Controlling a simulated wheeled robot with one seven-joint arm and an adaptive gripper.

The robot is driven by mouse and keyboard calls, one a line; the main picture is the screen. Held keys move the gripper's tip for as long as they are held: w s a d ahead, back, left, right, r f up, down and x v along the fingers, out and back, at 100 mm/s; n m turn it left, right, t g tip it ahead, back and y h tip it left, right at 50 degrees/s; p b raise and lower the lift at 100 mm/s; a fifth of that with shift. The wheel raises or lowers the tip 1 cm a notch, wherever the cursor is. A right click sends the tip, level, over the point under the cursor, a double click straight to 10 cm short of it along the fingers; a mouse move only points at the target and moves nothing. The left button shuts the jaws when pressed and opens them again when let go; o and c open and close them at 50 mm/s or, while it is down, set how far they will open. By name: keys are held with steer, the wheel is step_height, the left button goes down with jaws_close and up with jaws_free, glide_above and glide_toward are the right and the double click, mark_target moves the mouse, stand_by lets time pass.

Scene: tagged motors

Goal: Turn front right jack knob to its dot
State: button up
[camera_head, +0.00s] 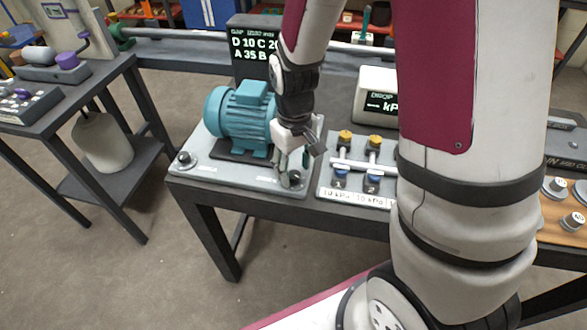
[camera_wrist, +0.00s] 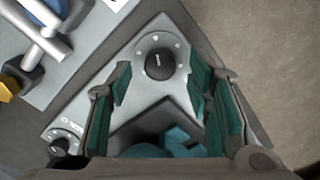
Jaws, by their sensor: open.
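The teal motor (camera_head: 240,112) sits on the plate (camera_head: 215,170).
Another jack knob (camera_wrist: 62,145) shows at lower left in the wrist view. The front left jack knob (camera_head: 185,158) is at the plate's left corner. Valves with yellow and blue handles (camera_head: 373,178) stand close right. A display (camera_head: 252,45) stands behind the motor.

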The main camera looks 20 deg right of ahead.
steer(key=shift+f, duration=0.7)
jaws_close()
steer(key=shift+m, duration=0.3)
steer(key=m+p, duration=0.2)
steer(key=m, duration=0.3)
steer(key=shift+r, duration=0.1)
steer(key=m+p, duration=0.2)
steer(key=m, duration=0.4)
